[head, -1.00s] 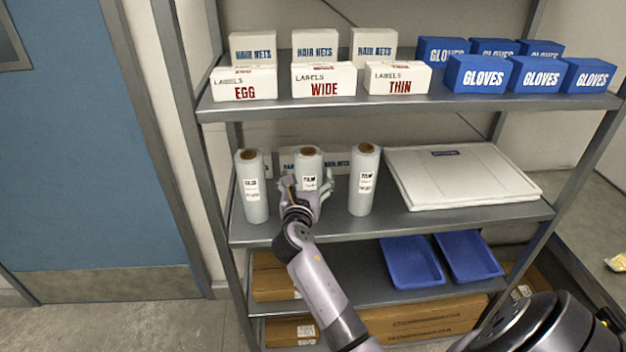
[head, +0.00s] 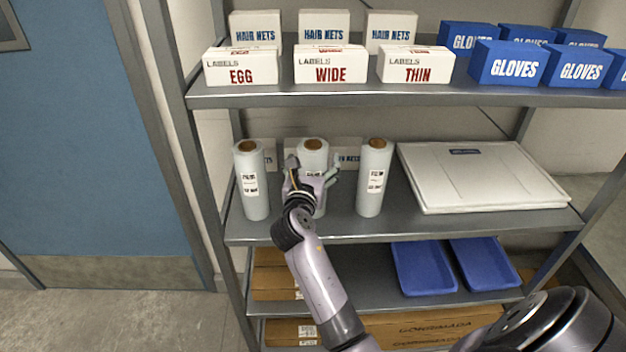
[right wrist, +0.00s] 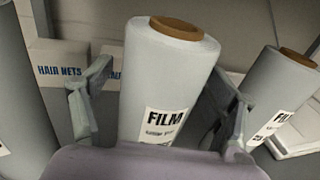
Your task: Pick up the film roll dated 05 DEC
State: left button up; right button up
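Three upright pale film rolls stand on the middle shelf: a left roll (head: 252,181), a middle roll (head: 313,151) and a right roll (head: 375,178). Each has a brown core and a white label; no date is legible in the head view. My right gripper (head: 312,172) is at the middle roll, hiding part of it. In the right wrist view the middle roll (right wrist: 165,75) stands between the open fingers, with a gap visible on each side. Its label reads FILM, but the line below is too blurred to read. The right roll (right wrist: 280,95) shows beyond the right finger. My left gripper is out of view.
Hair nets boxes (right wrist: 60,72) stand behind the rolls. A white flat panel (head: 485,180) lies right of them. The upper shelf (head: 400,97) holds label, hair nets and gloves boxes. Blue trays (head: 420,268) and cartons are below. A shelf post (head: 190,150) stands at the left.

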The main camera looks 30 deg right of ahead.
jog(key=shift+d+f, duration=0.1)
jog(key=shift+c, duration=0.6)
jog(key=shift+w, duration=0.1)
jog(key=shift+c, duration=0.7)
jog(key=c, duration=0.4)
jog(key=shift+c, duration=1.4)
grip_shut()
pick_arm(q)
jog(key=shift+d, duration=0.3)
pick_arm(e)
jog(key=shift+w+d, duration=0.1)
